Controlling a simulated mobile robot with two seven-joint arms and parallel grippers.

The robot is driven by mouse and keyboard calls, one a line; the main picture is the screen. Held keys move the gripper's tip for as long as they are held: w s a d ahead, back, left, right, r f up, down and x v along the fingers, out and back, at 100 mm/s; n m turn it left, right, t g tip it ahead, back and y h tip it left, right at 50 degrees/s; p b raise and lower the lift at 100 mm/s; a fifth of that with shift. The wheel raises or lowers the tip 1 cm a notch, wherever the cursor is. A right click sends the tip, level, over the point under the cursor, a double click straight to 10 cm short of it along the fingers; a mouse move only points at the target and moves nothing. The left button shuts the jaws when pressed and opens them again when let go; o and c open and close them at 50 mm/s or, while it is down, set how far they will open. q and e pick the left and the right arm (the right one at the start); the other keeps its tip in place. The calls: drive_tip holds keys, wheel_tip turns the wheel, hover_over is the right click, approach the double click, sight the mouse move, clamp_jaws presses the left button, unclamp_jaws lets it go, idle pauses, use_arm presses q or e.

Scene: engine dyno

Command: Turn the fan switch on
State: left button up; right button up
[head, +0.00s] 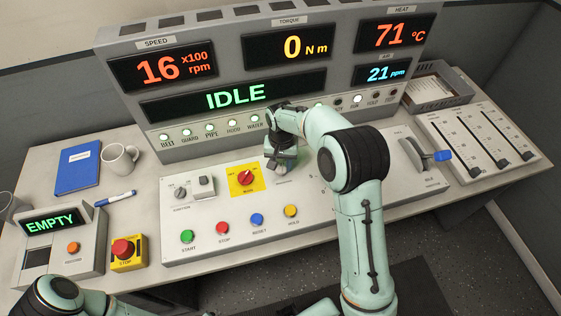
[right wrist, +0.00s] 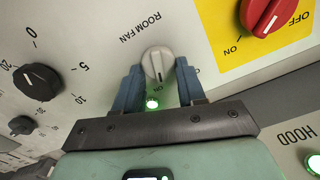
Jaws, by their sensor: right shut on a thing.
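The fan switch (right wrist: 157,66) is a small light-grey knob under the label ROOM FAN in the right wrist view. Its long axis runs up and down in that view, lower end towards the ON mark. A small green lamp (right wrist: 152,103) beside it is lit. My right gripper (right wrist: 161,78) has its blue fingers on both sides of the knob, shut on it. In the head view my right gripper (head: 281,160) is over the middle of the control panel and hides the switch. My left gripper is outside the head view; only part of that arm shows at bottom left.
The red knob on a yellow plate (head: 245,180) is left of my right gripper. Several coloured buttons lie nearer the front, with a lever (head: 421,154) to the right. The display console (head: 270,70) stands close behind. A mug (head: 119,160) and blue book (head: 78,168) are left.

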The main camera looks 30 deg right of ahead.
sight(282, 165)
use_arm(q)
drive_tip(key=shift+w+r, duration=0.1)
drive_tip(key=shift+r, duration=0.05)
use_arm(e)
drive_tip(key=shift+m, duration=0.9)
drive_tip(key=o, duration=1)
drive_tip(key=shift+o, duration=0.2)
drive_tip(key=shift+r, duration=0.1)
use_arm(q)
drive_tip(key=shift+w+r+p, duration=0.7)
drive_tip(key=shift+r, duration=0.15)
use_arm(e)
wheel_tip(282, 165, up, 13)
